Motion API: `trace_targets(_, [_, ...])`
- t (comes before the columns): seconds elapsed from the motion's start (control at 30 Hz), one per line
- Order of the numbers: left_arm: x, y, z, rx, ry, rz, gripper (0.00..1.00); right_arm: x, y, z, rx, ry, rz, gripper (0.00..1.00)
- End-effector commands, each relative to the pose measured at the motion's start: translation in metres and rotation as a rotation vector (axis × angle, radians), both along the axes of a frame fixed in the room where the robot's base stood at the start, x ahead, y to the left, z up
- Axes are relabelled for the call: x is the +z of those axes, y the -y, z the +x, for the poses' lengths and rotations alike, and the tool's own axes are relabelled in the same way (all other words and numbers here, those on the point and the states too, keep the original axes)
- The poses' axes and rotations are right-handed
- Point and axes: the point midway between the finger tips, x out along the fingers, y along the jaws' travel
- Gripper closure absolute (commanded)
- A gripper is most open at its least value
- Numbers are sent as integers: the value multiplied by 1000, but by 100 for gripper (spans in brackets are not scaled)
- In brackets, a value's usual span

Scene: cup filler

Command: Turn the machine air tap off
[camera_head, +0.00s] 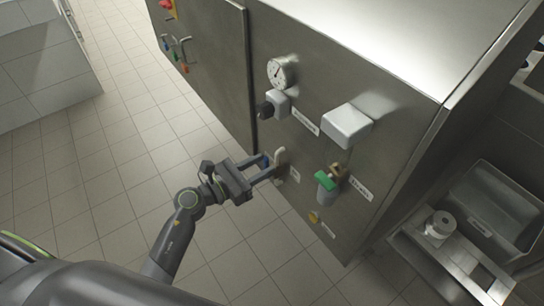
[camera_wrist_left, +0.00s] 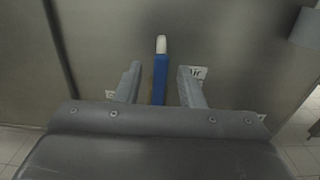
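The air tap has a blue handle (camera_wrist_left: 160,80) with a white tip, standing upright on the steel machine panel in the left wrist view. In the head view its blue part (camera_head: 265,160) shows beside my left gripper's fingers. My left gripper (camera_head: 271,170) is at the tap, its fingers pointing at the panel. In the left wrist view the fingers (camera_wrist_left: 157,86) are apart, one on each side of the handle, with gaps visible. A label reading "Air" (camera_wrist_left: 198,72) is partly hidden behind the right finger. My right gripper is not in view.
The steel machine (camera_head: 215,60) carries a gauge (camera_head: 281,72), a black-knobbed regulator (camera_head: 276,104), a grey box (camera_head: 347,126) and a green-handled valve (camera_head: 325,181). A steel tray (camera_head: 455,265) stands at the right. Tiled floor lies open at the left.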

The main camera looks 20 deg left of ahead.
Motion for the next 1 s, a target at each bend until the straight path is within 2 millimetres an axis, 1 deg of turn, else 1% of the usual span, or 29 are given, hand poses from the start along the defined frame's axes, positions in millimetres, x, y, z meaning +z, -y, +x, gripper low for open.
trace_targets(0.03, [2, 6, 8, -1, 1, -3, 65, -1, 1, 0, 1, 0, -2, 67])
trace_targets(0.1, [1, 13, 16, -1, 1, -3, 65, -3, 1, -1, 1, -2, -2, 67])
trace_targets(0.23, [0, 20, 25, -1, 1, -1, 65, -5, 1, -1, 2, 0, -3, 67])
trace_targets(0.37, [0, 24, 29, -1, -1, -1, 65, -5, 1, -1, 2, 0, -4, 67])
trace_targets(0.6, [0, 24, 30, -1, 0, 0, 65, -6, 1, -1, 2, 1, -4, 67])
trace_targets(0.63, [0, 24, 30, -1, 0, 0, 66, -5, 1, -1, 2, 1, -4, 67])
trace_targets(0.9, [0, 24, 30, -1, 0, 0, 100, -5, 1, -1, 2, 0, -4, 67])
trace_targets(1.0, [0, 23, 30, -1, 0, 0, 100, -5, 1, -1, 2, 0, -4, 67])
